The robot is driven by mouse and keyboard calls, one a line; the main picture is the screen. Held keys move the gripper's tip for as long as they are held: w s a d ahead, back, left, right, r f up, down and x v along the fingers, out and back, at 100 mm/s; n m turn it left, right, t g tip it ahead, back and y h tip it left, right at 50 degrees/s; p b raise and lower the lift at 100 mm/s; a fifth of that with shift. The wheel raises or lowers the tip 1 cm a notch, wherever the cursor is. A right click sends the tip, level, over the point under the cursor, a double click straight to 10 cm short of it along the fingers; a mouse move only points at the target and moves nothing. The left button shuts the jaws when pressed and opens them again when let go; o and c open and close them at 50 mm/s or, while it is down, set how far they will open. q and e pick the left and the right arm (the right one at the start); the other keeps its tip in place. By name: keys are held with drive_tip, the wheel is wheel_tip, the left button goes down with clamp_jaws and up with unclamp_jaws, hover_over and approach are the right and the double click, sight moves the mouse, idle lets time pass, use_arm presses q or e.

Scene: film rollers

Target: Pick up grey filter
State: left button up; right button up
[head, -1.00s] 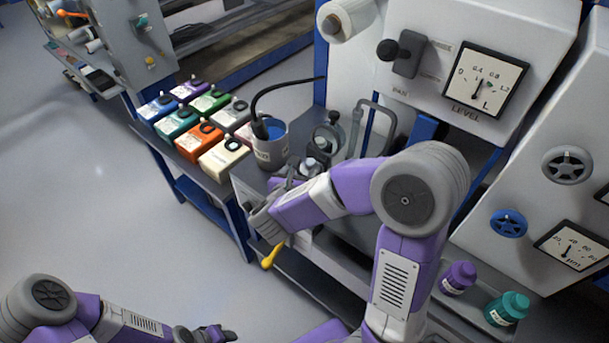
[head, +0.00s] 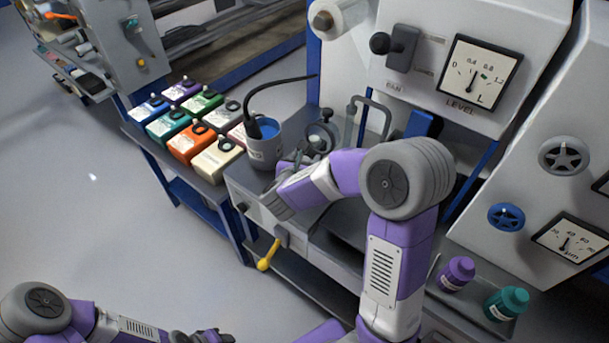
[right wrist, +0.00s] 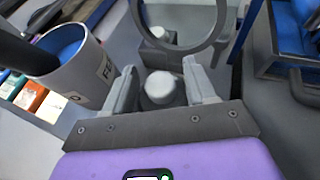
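The right gripper (right wrist: 162,88) has its two fingers spread, with a white round cap (right wrist: 163,90) between them; gaps show beside the cap. In the head view the right gripper (head: 291,170) is at the grey fixture (head: 322,133) on the bench, partly hiding it. The right wrist view shows a grey ring (right wrist: 220,25) there, with a second white cap (right wrist: 158,33) beyond the fingers. I cannot tell for certain which of these parts is the grey filter. My left gripper (head: 214,338) is cut off by the bottom edge of the head view, away from the bench.
A grey pot (head: 262,152) with blue liquid and a black hose stands left of the right gripper. Several coloured boxes (head: 190,142) stand farther left. A machine panel (head: 440,75) rises behind. A yellow-handled lever (head: 268,256) sticks out from the bench front.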

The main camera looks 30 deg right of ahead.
clamp_jaws()
drive_tip(key=shift+r, duration=0.1)
